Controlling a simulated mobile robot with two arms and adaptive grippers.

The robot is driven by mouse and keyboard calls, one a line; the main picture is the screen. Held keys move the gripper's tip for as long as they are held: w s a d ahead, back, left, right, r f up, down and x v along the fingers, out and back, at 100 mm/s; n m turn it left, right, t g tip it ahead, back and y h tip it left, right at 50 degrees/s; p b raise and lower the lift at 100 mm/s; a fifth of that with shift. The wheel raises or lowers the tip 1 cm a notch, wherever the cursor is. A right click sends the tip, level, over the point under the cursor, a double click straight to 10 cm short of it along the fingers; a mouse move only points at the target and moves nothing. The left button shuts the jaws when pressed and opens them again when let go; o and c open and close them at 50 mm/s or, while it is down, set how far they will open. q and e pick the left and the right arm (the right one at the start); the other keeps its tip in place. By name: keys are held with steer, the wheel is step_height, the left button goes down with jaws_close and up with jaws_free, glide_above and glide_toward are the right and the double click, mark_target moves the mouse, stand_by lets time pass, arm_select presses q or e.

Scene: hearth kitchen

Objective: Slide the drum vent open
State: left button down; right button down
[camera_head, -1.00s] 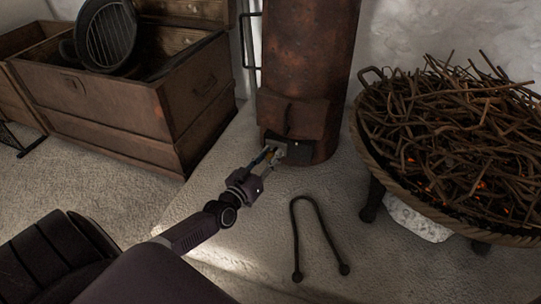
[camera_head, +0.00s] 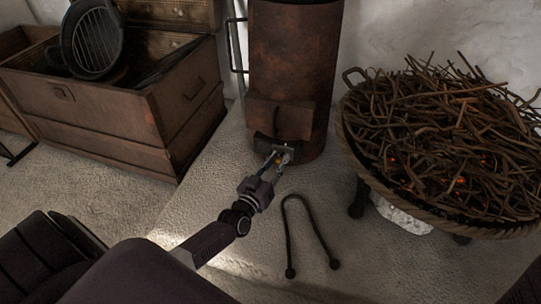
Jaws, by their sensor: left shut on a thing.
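The drum (camera_head: 300,75) is a rusty brown upright cylinder standing on the pale stone slab. A dark patch shows left of the fingers; how wide the vent stands open cannot be told. My right gripper is not in view.
Dark tongs (camera_head: 287,230) lie on the slab right of my left arm. A wide basket of twigs (camera_head: 440,140) with glowing embers stands on legs at the right. A wooden chest (camera_head: 100,110) with a grill pan (camera_head: 92,42) stands at the left.

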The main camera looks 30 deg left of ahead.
arm_select(q)
steer(key=shift+d, duration=0.3)
steer(key=c, duration=1.6)
jaws_free()
steer(key=shift+d, duration=0.1)
steer(key=shift+s, duration=0.2)
steer(key=s, duration=1.1)
steer(key=shift+s+d, duration=0.15)
steer(key=shift+s, duration=0.1)
steer(key=shift+r, duration=0.1)
